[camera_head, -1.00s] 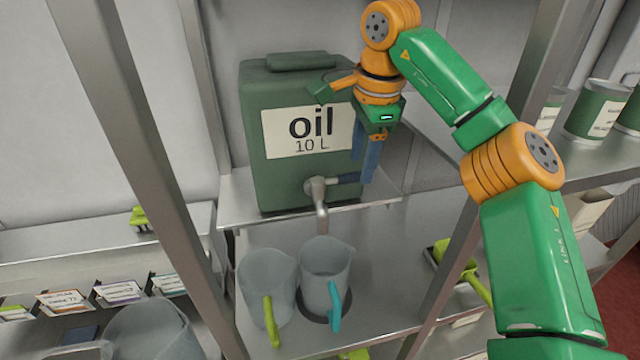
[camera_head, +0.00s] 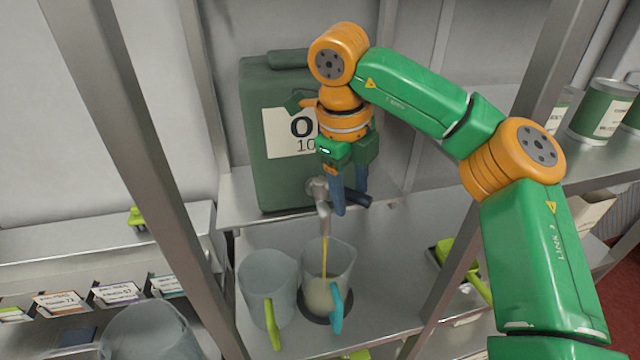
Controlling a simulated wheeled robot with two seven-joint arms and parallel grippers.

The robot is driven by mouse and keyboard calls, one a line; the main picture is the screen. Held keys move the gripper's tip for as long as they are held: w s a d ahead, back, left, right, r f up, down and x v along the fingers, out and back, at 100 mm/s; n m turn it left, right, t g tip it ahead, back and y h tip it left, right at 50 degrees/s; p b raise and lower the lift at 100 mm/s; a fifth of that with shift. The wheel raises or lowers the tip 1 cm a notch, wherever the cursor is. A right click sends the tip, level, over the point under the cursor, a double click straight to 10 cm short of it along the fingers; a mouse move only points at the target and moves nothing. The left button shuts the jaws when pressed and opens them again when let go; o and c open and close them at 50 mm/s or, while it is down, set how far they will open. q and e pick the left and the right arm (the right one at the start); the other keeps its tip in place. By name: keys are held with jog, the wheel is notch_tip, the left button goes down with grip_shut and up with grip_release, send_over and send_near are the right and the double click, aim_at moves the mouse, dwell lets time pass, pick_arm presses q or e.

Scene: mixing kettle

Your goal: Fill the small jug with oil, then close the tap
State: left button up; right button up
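The green oil container (camera_head: 268,180) stands on the upper shelf, its label partly hidden by my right arm. Its metal tap (camera_head: 322,200) points down, with a dark lever (camera_head: 355,198) to the right. A yellowish stream of oil (camera_head: 325,258) runs from the spout into the jug with the cyan handle (camera_head: 342,262). Pale liquid shows in that jug's lower part. A second jug with a lime handle (camera_head: 265,280) stands at its left. My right gripper (camera_head: 350,205) points down at the tap lever; whether its blue fingers grip the lever is unclear. My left gripper is not in view.
The jug under the spout stands on a dark round spot (camera_head: 316,319) on the lower shelf. Metal posts rise at left (camera_head: 150,180) and right (camera_head: 450,260). A large clear container (camera_head: 150,330) is at lower left. Cans (camera_head: 603,110) stand at right.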

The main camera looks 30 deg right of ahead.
jog(key=shift+d, duration=0.1)
jog(key=w+d, duration=0.3)
jog(key=shift+w+d+r, duration=0.15)
jog(key=shift+d+r, duration=0.15)
jog(key=shift+d, duration=0.05)
dwell(0.7)
jog(key=shift+r, duration=0.1)
jog(key=c, duration=0.9)
